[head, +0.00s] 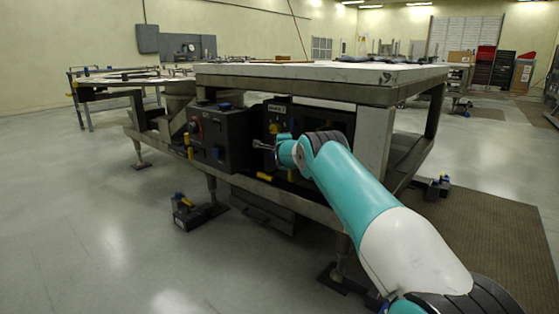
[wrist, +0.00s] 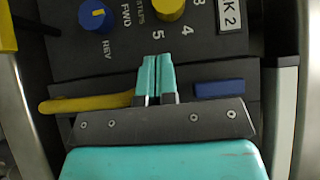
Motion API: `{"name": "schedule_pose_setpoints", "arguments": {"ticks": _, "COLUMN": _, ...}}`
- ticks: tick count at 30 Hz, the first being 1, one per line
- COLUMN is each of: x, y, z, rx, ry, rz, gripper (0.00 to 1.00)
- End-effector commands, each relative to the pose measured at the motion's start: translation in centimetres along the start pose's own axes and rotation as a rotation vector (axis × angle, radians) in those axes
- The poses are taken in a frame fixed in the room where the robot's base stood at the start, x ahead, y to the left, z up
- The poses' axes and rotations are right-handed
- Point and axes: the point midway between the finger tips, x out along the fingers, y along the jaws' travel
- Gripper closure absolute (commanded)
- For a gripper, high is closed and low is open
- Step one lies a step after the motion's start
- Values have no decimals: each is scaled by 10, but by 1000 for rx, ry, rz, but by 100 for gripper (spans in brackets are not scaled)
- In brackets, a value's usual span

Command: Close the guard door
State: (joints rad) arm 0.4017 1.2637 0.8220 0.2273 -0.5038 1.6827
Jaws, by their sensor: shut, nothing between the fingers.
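My gripper (head: 262,145) is in front of the dark control panels under the bench in the head view. In the wrist view its two teal fingers (wrist: 155,62) are together with nothing between them, in front of a dark panel (wrist: 125,52). A yellow bar (wrist: 85,102) lies left of the fingers and a blue block (wrist: 219,89) lies right of them. I cannot tell whether the fingers touch the panel. I cannot make out for certain which part is the guard door, and my arm hides some of the machine front.
The panel carries a blue knob (wrist: 95,17) and a yellow knob (wrist: 169,8). A white bench top (head: 325,73) overhangs the panels. A dark box (head: 215,138) with coloured controls stands to the left. A pedal unit (head: 190,212) sits on the floor. The floor at left is open.

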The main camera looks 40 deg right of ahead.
Motion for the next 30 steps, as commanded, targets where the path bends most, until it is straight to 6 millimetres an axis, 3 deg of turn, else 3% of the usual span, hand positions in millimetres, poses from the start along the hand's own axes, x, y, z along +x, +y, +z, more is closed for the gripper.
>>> {"name": "schedule_pose_setpoints", "arguments": {"ticks": 15, "x": -76, "y": -1, "z": 69, "rx": -2, "ry": 5, "rz": 1, "gripper": 100}}
{"name": "schedule_pose_setpoints", "arguments": {"ticks": 26, "x": -88, "y": 0, "z": 80, "rx": -2, "ry": 9, "rz": 1, "gripper": 100}}
{"name": "schedule_pose_setpoints", "arguments": {"ticks": 30, "x": -97, "y": -11, "z": 94, "rx": -40, "ry": -18, "rz": 49, "gripper": 100}}
